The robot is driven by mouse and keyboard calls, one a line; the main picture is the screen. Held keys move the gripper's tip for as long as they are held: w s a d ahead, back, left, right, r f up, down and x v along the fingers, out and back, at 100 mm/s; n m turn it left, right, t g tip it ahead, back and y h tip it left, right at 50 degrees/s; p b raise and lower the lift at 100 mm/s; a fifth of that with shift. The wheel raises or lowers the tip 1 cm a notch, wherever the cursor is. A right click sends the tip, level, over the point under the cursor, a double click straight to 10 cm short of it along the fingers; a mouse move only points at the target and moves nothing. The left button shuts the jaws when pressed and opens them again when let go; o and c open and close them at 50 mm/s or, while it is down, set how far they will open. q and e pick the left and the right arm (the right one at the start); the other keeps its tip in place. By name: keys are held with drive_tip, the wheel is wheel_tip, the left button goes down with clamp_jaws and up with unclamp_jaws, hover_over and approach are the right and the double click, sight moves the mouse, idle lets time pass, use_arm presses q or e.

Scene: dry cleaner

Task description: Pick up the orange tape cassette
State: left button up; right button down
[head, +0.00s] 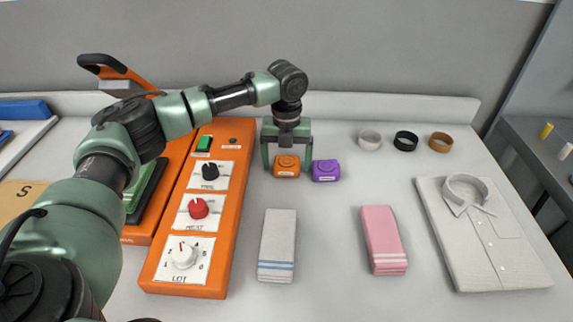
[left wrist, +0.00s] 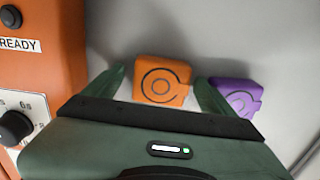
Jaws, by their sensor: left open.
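The orange tape cassette (head: 287,166) lies on the white counter, just right of the orange control panel. In the left wrist view the orange cassette (left wrist: 162,80) sits between and beyond the two green fingertips. My left gripper (head: 287,162) is open, pointing down, with one finger on each side of the orange cassette. No firm contact shows. In the wrist view the right finger of the left gripper (left wrist: 162,90) comes between the orange cassette and the purple cassette (left wrist: 236,96). The purple cassette (head: 326,171) lies close on the right. My right gripper is not in view.
The orange control panel (head: 225,190) with knobs stands close left of the gripper. A white towel (head: 277,245), a pink towel (head: 383,240) and a folded shirt (head: 485,235) lie in front and right. Several rings, including a black one (head: 406,141), lie behind.

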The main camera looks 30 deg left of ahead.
use_arm(q)
drive_tip(key=shift+c, duration=0.3)
drive_tip(key=c, duration=1.4)
